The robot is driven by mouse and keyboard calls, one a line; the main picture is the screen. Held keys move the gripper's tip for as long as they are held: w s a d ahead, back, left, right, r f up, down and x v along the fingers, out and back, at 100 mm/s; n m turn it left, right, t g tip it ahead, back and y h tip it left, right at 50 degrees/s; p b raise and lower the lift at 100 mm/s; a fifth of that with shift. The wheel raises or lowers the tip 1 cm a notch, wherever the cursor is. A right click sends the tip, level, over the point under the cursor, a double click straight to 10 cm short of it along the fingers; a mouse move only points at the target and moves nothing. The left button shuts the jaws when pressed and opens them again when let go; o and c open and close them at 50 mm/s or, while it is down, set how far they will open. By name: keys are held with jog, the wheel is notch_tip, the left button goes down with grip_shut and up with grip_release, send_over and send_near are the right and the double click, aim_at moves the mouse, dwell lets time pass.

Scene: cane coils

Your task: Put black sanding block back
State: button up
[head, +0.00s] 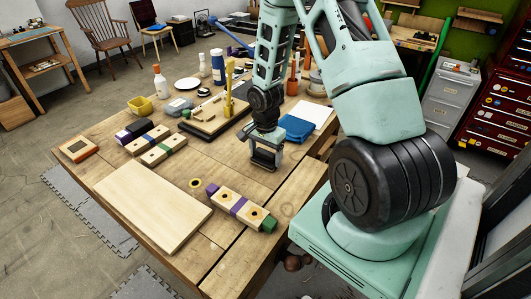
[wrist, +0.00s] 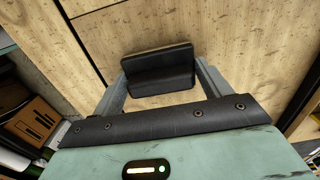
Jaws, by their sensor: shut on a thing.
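My gripper (head: 265,163) is low over the bare right part of the wooden table (head: 215,160), pointing down. In the wrist view its two grey fingers (wrist: 160,84) are shut on the black sanding block (wrist: 158,71), one finger at each end. The block has a flat dark top part and a bulging lower part. Wood planks show around it; I cannot tell whether it touches the table. In the head view the block is small and dark between the fingers, hard to make out.
A pale board (head: 152,207) lies at the table's front left. A wooden block piece with purple and green ends (head: 240,208) lies front right. Blue cloth (head: 294,128) lies right of my gripper. A tray with a yellow clamp (head: 229,92), bottles and a yellow tub (head: 140,105) stand behind.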

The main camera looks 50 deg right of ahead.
jog(key=shift+f, duration=0.2)
jog(key=o, duration=1)
jog(key=shift+c, duration=0.2)
jog(key=shift+r, duration=0.1)
jog(key=shift+r, duration=0.1)
